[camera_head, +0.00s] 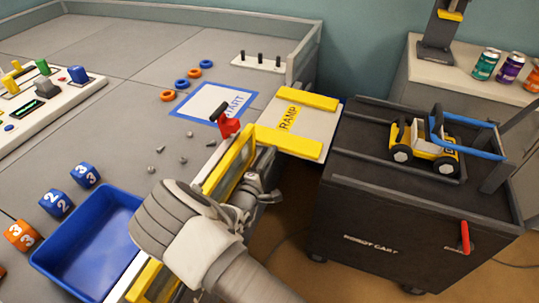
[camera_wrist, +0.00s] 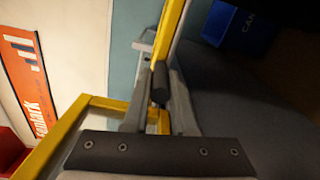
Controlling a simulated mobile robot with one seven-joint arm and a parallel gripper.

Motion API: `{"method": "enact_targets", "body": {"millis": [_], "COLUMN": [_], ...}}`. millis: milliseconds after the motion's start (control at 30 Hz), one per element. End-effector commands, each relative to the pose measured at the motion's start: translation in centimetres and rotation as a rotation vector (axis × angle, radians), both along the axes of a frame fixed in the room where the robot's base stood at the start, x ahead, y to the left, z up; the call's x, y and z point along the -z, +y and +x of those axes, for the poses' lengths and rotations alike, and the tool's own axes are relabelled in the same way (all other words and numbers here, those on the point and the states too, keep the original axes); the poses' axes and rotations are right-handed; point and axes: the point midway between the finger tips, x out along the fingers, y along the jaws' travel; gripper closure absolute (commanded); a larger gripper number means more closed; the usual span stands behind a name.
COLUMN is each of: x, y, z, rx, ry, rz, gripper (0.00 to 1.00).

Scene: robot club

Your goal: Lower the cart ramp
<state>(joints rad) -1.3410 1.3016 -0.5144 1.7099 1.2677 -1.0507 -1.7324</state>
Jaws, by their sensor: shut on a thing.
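The ramp (camera_head: 308,132), a pale board labelled RAMP with yellow side rails, lies roughly flat between the table's edge and the black robot cart (camera_head: 375,225). Whether its far end touches the cart is unclear. A red lever with a black end (camera_head: 228,125) stands by the table edge near the ramp. A yellow frame (camera_head: 232,165) runs along that edge. My gripper (camera_head: 264,188) is low beside this frame, partly hidden by my arm. In the wrist view my gripper (camera_wrist: 158,100) is shut on a black cylindrical grip (camera_wrist: 160,83) beside yellow bars (camera_wrist: 168,40).
The cart carries a yellow toy vehicle (camera_head: 424,140) and has a red handle (camera_head: 464,238). A blue tray (camera_head: 92,240), number cubes (camera_head: 57,203) and small loose parts (camera_head: 183,160) lie on the table. Cans (camera_head: 486,64) stand on a cabinet at right.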

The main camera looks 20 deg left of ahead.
Motion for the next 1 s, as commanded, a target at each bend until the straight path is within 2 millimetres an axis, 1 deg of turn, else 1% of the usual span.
{"method": "enact_targets", "body": {"millis": [200,567,600,733,767,1000], "x": [0.44,0.47,0.47,0.49,0.49,0.49], "y": [-0.10,-0.12,-0.12,-0.11,-0.10,-0.07], "z": [0.03,0.03,0.03,0.02,0.02,-0.01], "rx": [0.003,0.002,0.002,0.002,0.002,0.001], "ry": [-0.001,0.000,0.000,0.000,0.000,0.000], "rz": [-0.031,-0.035,-0.034,-0.034,-0.034,-0.034], "gripper": [1.00,1.00,0.72,0.48,0.45,0.45]}}
